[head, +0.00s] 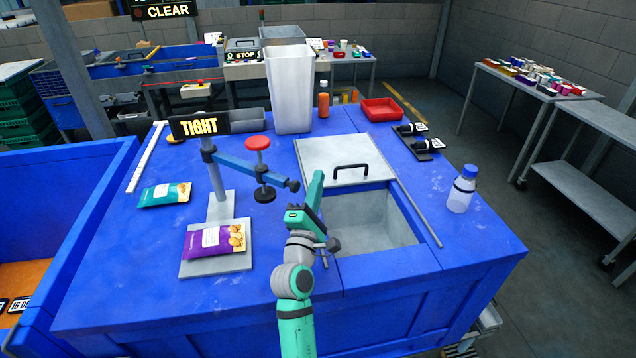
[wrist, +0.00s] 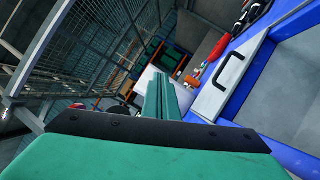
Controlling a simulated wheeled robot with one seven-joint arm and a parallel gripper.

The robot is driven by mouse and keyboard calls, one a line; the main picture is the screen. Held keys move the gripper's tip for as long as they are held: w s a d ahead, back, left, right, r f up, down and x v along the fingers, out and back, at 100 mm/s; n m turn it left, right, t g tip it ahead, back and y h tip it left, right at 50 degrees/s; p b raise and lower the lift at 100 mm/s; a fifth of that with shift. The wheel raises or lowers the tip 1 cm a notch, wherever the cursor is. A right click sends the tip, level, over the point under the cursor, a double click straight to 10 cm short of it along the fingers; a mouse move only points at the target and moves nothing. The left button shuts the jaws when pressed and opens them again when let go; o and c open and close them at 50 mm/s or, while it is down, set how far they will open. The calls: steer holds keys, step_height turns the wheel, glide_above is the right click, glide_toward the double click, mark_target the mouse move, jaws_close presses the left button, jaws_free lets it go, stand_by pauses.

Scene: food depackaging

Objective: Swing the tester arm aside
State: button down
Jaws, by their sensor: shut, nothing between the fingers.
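The tester has a grey post with a black TIGHT sign (head: 199,125) and a blue swing arm (head: 238,169) reaching right from the post. The arm carries a red knob (head: 258,143) above and a black round foot (head: 264,194) below. The foot is to the right of the base plate (head: 190,268), not over the purple packet (head: 215,241) lying on that plate. My gripper (head: 317,180) is shut and empty, just right of the arm's dark end; I cannot tell if they touch.
A sunken bin (head: 372,232) with a handled lid (head: 345,160) lies right of my gripper. A teal packet (head: 165,195) lies left of the post. A tall white bin (head: 290,90) stands behind, and a blue-capped bottle (head: 461,190) stands at the right.

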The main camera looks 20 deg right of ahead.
stand_by(0.8)
steer(key=s+f, duration=0.5)
steer(key=s, duration=0.7)
steer(key=shift+a, duration=0.3)
steer(key=shift+s, duration=0.1)
